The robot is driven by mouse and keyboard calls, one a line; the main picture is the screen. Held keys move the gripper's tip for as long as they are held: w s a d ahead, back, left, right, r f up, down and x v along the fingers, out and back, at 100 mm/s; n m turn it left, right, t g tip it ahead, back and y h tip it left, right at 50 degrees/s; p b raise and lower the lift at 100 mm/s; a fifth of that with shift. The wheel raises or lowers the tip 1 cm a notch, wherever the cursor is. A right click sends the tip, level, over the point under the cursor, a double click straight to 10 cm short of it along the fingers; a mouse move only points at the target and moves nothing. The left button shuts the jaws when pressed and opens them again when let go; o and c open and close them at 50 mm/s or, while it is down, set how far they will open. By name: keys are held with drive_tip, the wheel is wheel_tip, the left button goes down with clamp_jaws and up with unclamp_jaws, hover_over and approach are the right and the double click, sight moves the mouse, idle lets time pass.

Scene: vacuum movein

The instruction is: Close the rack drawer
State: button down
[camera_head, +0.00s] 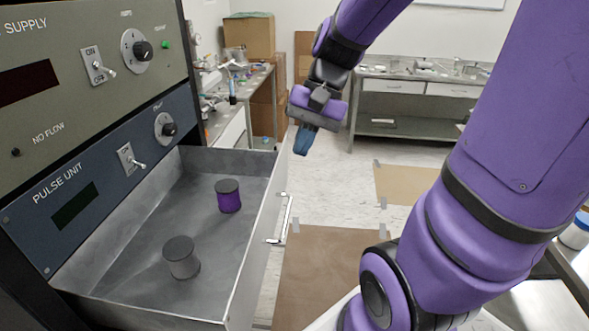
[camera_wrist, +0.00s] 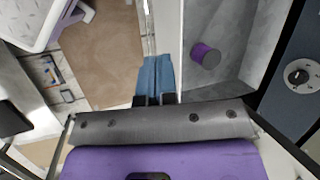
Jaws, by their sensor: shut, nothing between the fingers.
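The rack drawer (camera_head: 231,279) is pulled out of the rack in the head view, its open top showing a grey metal inside. Its front panel carries a metal handle (camera_head: 284,218) on the outer side. Inside the drawer stand a purple spool (camera_head: 228,197) and a grey spool (camera_head: 181,258). My gripper (camera_head: 304,141) is shut and empty, fingers pointing down, near the far end of the drawer front. In the wrist view my blue fingers (camera_wrist: 156,75) are together just outside the drawer's front panel (camera_wrist: 196,14); I cannot tell whether they touch it.
The rack's pulse unit panel (camera_head: 100,185) with knobs and switches rises above the drawer. A grey bench (camera_head: 420,107) and cardboard boxes (camera_head: 250,37) stand at the back. Brown mats (camera_head: 330,270) lie on the floor, which is clear in front of the drawer.

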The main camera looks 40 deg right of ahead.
drive_tip(key=w+d+f+m+y, duration=0.4)
drive_tip(key=f+m, duration=0.1)
drive_tip(key=m+t+y, duration=0.4)
drive_tip(key=m+t, duration=0.9)
drive_tip(key=m, duration=0.2)
approach(286, 167)
drive_tip(key=x, duration=0.7)
drive_tip(key=shift+w+f, duration=0.2)
drive_tip(key=shift+w, duration=0.25)
drive_tip(key=x, duration=1.7)
drive_tip(key=f+x, duration=0.1)
drive_tip(key=x, duration=0.8)
drive_tip(key=shift+w, duration=0.3)
drive_tip(key=shift+a+r, duration=0.1)
drive_tip(key=shift+r, duration=0.05)
drive_tip(key=shift+w+a+r, duration=0.1)
drive_tip(key=shift+w, duration=0.05)
